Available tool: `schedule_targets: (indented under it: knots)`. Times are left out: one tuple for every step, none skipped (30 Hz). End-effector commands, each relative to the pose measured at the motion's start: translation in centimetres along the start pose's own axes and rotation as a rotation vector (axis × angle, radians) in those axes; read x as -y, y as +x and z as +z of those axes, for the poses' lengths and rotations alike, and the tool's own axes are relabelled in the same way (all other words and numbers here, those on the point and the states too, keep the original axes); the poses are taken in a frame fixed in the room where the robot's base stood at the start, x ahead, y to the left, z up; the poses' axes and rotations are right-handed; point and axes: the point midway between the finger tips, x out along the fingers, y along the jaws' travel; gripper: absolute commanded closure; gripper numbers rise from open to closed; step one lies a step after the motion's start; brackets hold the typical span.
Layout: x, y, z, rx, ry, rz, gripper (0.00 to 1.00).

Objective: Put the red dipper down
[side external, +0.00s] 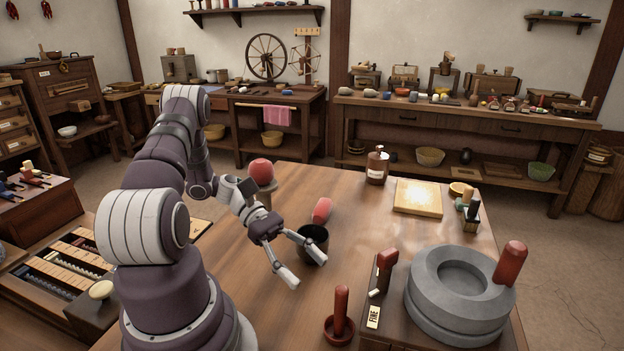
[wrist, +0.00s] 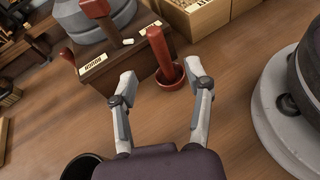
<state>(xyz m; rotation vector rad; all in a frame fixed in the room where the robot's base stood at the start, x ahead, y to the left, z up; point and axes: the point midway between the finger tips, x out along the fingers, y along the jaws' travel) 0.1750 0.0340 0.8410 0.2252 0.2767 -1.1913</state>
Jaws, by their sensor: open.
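The red dipper (side external: 341,312) stands on the wooden table with its handle up and its round bowl at the bottom, left of the quern box. In the wrist view the dipper (wrist: 171,78) shows beyond and between my fingertips, its bowl resting on the tabletop. My gripper (side external: 304,270) is open and empty, above the table on the dipper's upper left side in the side view. In the wrist view both fingers of my gripper (wrist: 161,72) are spread wide, and the dipper appears apart from them.
A grey stone quern (side external: 436,290) with a red handle (side external: 510,264) sits on a dark box at the right. A black cup (side external: 313,238) stands close behind my gripper, with a red rounded piece (side external: 322,210) beyond it. The tabletop left of the dipper is clear.

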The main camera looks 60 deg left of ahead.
Motion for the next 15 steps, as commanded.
schedule_targets:
  knots:
    - [0.1,0.1,-0.1,0.025,-0.025,0.015,0.49]
    - [0.0,0.4,-0.1,0.034,-0.033,0.020,0.49]
    - [0.0,1.0,0.0,0.042,-0.039,0.024,0.49]
    - [0.0,1.4,0.0,0.043,-0.041,0.023,0.49]
    - [0.0,1.8,0.1,0.043,-0.041,0.023,0.49]
    - [0.0,2.3,0.1,0.042,-0.039,0.022,0.49]
    - [0.0,2.6,0.1,0.040,-0.039,0.021,0.49]
    - [0.0,3.1,0.1,0.040,-0.038,0.019,0.49]
    - [0.0,3.9,0.1,0.041,-0.039,0.017,0.49]
    - [0.1,4.5,0.1,0.040,-0.038,0.016,0.49]
    - [0.1,5.1,0.2,0.039,-0.039,0.014,0.49]
    - [0.0,5.9,0.2,0.040,-0.037,0.015,0.49]
    - [0.0,6.4,0.2,0.040,-0.037,0.016,0.49]
    - [0.0,6.8,0.2,0.038,-0.037,0.016,0.49]
    - [0.0,7.2,0.2,0.037,-0.037,0.018,0.49]
